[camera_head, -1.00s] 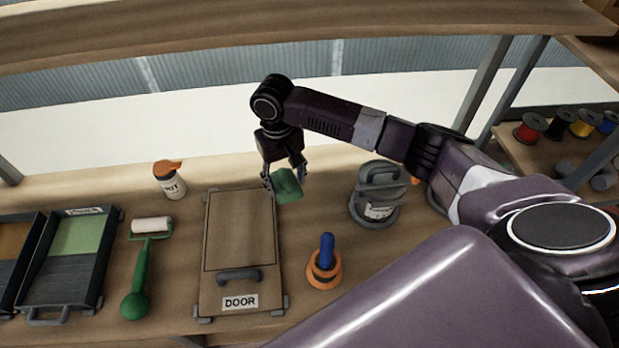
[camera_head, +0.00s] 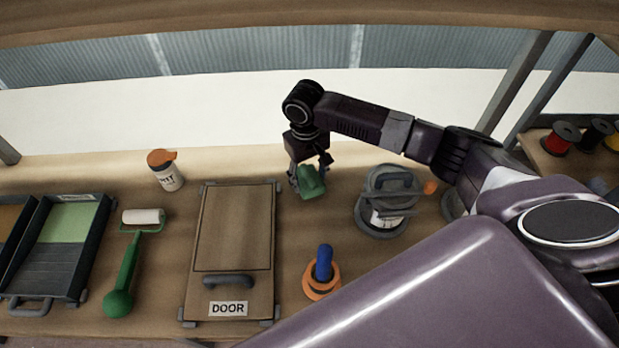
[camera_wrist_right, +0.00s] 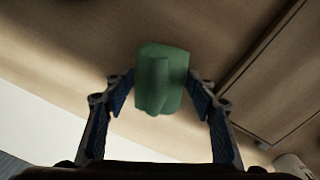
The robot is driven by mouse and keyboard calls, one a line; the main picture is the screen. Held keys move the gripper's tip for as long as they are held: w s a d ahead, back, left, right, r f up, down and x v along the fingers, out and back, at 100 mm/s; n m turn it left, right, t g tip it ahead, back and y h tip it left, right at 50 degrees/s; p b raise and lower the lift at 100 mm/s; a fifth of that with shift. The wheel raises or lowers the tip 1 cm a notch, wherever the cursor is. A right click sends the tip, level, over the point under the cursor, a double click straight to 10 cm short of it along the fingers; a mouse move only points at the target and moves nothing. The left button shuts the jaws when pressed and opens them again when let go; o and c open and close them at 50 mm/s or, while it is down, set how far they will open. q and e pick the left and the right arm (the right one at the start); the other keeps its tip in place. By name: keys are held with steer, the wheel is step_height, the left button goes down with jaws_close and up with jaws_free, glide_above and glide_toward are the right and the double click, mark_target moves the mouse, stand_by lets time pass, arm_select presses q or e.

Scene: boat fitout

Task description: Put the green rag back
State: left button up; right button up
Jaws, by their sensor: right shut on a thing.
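The green rag (camera_head: 311,182) is a small folded bundle between the fingers of my right gripper (camera_head: 308,172), over the back of the wooden bench. In the right wrist view, the rag (camera_wrist_right: 161,80) sits between the two blue-padded fingertips of the gripper (camera_wrist_right: 160,92). The gripper is shut on it. I cannot tell exactly how far the rag is above the bench. My left gripper is not in view.
Left of the rag lies a wooden panel marked DOOR (camera_head: 235,230). A grey lidded container (camera_head: 385,215) stands to its right, an orange ring with a blue handle (camera_head: 322,275) in front. Farther left are a bottle (camera_head: 167,175), a green roller (camera_head: 125,275) and paint trays (camera_head: 48,260).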

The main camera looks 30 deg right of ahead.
mark_target(307, 179)
steer(key=shift+f, duration=0.75)
steer(key=shift+f, duration=0.15)
steer(key=o, duration=1.1)
step_height(307, 179, up, 12)
steer(key=b, duration=0.1)
steer(key=shift+a+r, duration=0.2)
steer(key=shift+a, duration=0.1)
steer(key=shift+f, duration=0.1)
